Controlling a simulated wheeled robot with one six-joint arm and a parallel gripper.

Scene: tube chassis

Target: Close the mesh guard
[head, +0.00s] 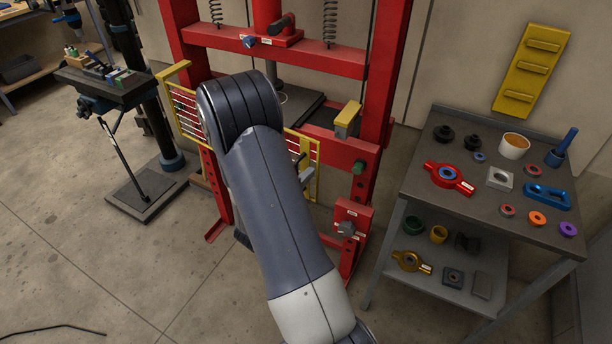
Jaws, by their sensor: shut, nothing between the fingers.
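The mesh guard (186,104) is a yellow-framed panel with thin bars on the front of a red press. My arm crosses in front of it and hides its middle. More yellow frame and mesh shows to the right of my arm, with a dark handle. I cannot tell whether both parts are one panel. My gripper (307,177) shows only as a small grey tip just right of my arm, close below the dark handle. It is shut and empty; whether it touches the guard is unclear.
The red press frame (385,75) rises around the guard, with a red control box (351,219) low on its right. A grey two-shelf cart (417,185) with several parts stands at right. A black drill stand (141,193) is at left. The concrete floor at front left is mostly clear.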

